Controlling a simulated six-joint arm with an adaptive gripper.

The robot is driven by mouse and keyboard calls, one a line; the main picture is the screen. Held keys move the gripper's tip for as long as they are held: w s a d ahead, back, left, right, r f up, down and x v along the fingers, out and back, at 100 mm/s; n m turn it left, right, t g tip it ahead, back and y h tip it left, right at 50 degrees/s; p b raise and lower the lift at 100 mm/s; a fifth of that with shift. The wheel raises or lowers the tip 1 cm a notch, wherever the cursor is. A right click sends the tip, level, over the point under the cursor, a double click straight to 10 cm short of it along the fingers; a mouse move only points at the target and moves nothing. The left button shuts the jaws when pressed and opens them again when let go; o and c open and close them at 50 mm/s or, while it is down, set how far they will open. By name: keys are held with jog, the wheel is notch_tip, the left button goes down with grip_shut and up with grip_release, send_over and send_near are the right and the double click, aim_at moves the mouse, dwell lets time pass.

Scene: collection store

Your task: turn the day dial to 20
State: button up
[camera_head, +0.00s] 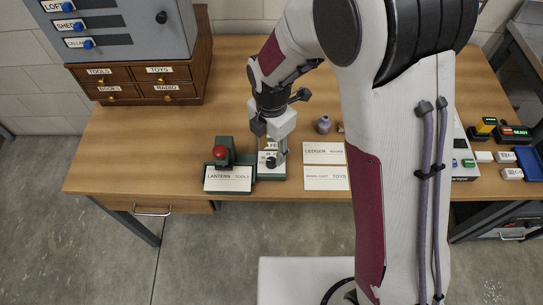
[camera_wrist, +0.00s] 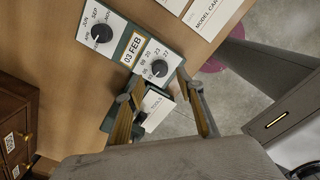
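A date device (camera_head: 274,176) stands near the front edge of the desk, partly hidden by my gripper in the head view. In the wrist view the date device (camera_wrist: 113,62) has a date window (camera_wrist: 133,48) reading "03 FEB". Its black day dial (camera_wrist: 159,69) sits in a white plate with numbers around it. A larger month dial (camera_wrist: 102,33) is at its other end. My gripper (camera_wrist: 160,85) is open and empty, its fingertips apart on either side of the day dial's near side. In the head view my gripper (camera_head: 273,145) points down over the device.
A stamp press with a red knob (camera_head: 220,152) and a "LANTERN TOOLS" card (camera_head: 228,179) stands close left. Two white cards (camera_head: 325,165) lie right, with a small purple jar (camera_head: 323,124) behind. A drawer cabinet (camera_head: 140,82) is at the back left.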

aim_at(271, 161)
jog(key=shift+f, duration=2.3)
grip_shut()
